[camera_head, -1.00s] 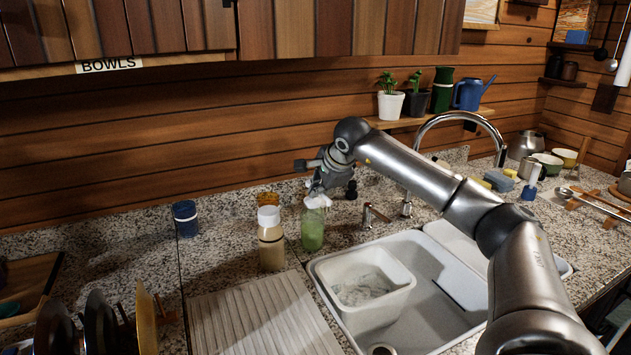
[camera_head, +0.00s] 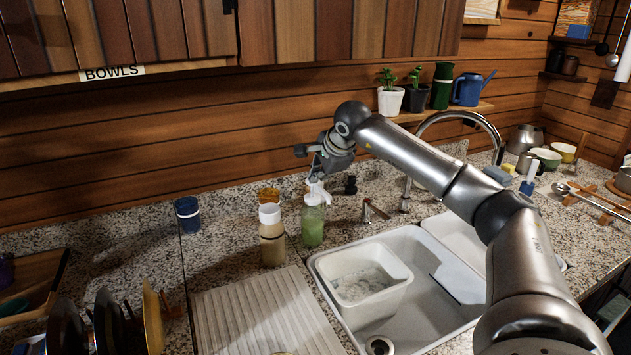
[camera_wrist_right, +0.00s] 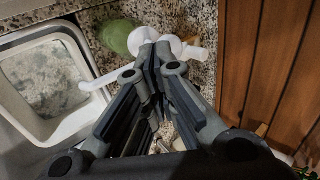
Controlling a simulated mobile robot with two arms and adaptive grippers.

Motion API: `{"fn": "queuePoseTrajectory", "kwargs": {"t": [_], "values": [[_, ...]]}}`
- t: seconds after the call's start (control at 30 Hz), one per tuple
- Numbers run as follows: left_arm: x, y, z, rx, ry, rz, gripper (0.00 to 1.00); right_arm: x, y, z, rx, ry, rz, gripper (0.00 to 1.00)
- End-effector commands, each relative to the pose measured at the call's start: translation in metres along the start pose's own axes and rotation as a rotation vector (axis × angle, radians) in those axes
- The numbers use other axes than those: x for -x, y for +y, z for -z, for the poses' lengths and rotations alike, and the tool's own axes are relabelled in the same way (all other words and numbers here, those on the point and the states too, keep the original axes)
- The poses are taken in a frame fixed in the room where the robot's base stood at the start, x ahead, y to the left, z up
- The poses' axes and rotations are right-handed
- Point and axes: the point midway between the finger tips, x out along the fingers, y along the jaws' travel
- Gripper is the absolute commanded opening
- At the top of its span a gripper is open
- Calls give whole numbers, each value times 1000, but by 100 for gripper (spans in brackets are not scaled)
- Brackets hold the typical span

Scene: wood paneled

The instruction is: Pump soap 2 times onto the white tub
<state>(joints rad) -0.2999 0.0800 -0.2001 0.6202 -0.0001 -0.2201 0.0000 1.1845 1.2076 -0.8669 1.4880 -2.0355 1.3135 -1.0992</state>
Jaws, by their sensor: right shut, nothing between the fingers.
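The soap bottle (camera_head: 313,230) is clear with green liquid and a white pump head (camera_head: 316,192). It stands upright on the counter left of the sink. My right gripper (camera_head: 315,177) is shut and empty, pointing down at the top of the pump head; I cannot tell whether they touch. The right wrist view shows the shut fingers (camera_wrist_right: 152,60) over the white pump (camera_wrist_right: 160,42), with the green bottle (camera_wrist_right: 118,37) below and the spout pointing toward the tub. The white tub (camera_head: 397,284) sits in the sink's left part, with pale, mottled contents. My left gripper is out of view.
A tan bottle with a white cap (camera_head: 271,240) stands just left of the soap. A ribbed drainboard (camera_head: 262,315) lies in front. The chrome faucet (camera_head: 458,117) arches behind the sink (camera_head: 450,315). A blue cup (camera_head: 187,214) stands farther left, with bare counter around it.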

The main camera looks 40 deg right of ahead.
Motion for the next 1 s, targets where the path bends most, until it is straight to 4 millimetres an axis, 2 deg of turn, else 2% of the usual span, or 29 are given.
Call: {"fn": "queuePoseTrajectory", "kwargs": {"t": [0.1,0.53,1.0], "values": [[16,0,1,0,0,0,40,14,-11,0,0,0,1,0],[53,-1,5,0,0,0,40,48,-36,0,0,0,0,0],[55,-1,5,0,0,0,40,50,-38,0,0,0,0,0]]}}
